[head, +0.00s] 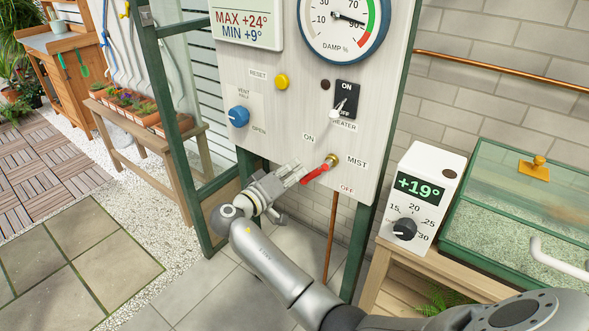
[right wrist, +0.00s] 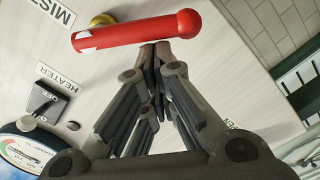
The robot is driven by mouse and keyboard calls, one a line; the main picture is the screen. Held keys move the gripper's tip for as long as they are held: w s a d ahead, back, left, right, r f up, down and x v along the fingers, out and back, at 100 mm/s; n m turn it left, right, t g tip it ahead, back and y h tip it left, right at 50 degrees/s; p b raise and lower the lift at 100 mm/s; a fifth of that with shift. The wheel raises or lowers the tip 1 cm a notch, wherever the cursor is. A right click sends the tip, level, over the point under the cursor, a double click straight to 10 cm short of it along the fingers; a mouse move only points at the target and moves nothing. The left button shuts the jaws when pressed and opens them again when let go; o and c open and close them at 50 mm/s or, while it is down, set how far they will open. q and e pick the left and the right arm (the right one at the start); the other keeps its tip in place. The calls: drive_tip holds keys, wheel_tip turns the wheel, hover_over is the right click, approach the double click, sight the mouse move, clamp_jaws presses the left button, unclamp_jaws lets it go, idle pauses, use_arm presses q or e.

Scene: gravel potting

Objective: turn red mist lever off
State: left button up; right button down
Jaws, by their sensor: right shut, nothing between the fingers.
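The red mist lever (head: 316,173) is on the pale control panel, on a brass pivot by the MIST label. Its free end points left and slightly down in the head view, between the ON label at upper left and the OFF label below. My right gripper (head: 298,173) is shut and empty, its fingertips at the lever's free end. In the right wrist view the lever (right wrist: 140,31) runs across the top with its round end at right, and the shut fingertips (right wrist: 156,47) are just below it. I cannot tell if they touch. My left gripper is not in view.
The panel (head: 240,70) also carries a blue vent knob (head: 238,116), a yellow reset button (head: 281,82) and a black heater switch (head: 346,98). A white thermostat box (head: 424,190) and a green-framed glass case (head: 520,205) stand at right.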

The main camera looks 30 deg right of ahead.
sight(307, 181)
drive_tip(key=shift+s+f+n, duration=0.1)
drive_tip(key=shift+f+n, duration=0.15)
drive_tip(key=shift+n, duration=0.15)
drive_tip(key=f+n+p, duration=0.1)
drive_tip(key=n, duration=0.1)
drive_tip(key=s+f+n+p, duration=0.1)
drive_tip(key=n, duration=0.1)
drive_tip(key=s+d+f+n+p, duration=0.1)
drive_tip(key=n, duration=0.1)
drive_tip(key=shift+s+n, duration=0.1)
drive_tip(key=shift+n, duration=0.3)
drive_tip(key=shift+f, duration=0.1)
idle(0.6)
